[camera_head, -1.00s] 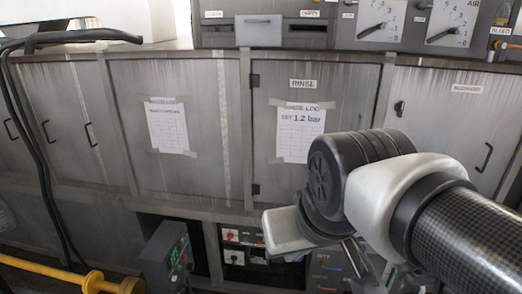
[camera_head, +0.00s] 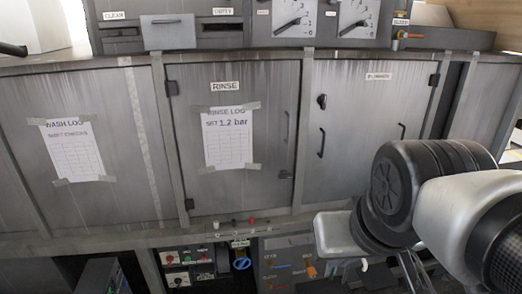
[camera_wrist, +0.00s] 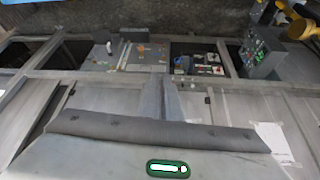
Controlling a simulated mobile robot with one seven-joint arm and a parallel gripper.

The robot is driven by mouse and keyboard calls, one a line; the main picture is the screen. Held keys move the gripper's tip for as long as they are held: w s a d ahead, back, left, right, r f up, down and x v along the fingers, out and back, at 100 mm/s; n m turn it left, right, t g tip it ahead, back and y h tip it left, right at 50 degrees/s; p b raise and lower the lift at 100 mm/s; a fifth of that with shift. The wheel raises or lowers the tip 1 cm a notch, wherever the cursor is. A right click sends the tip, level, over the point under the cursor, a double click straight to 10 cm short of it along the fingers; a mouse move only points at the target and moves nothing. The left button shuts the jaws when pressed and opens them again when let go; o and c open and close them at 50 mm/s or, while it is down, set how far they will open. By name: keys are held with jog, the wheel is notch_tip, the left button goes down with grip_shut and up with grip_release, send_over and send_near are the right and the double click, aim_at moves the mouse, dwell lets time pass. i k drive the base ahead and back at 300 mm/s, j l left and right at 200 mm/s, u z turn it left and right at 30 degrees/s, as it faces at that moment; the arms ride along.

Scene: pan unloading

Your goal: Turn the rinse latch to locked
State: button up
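The rinse door (camera_head: 262,100) is a grey cabinet panel labelled RINSE, closed, in the middle of the head view. A small dark latch (camera_head: 285,175) sits low at its right edge, beside the frame post; its exact setting is too small to read. A dark pull handle (camera_head: 288,127) is above it. My gripper (camera_head: 385,272) is at the lower right of the head view, below and right of the latch and apart from it. Its fingertips are not clear. In the wrist view the gripper's body fills the bottom, and I cannot tell its fingers' opening.
A rinse log sheet (camera_head: 230,137) is taped to the rinse door. The neighbouring door on the right has its own dark latch (camera_head: 322,101) and handle (camera_head: 321,143). Below are switch panels with a blue knob (camera_head: 242,263). A drawer front (camera_head: 169,32) juts out above. Space before the rinse door looks clear.

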aim_at(285, 174)
jog(key=i+j+u, duration=0.1)
jog(key=i, duration=0.35)
jog(key=i+j+u, duration=0.1)
jog(key=i+j, duration=0.15)
jog(key=i, duration=0.25)
jog(key=i+z, duration=0.25)
jog(key=k+u, duration=0.25)
jog(key=i+j, duration=0.05)
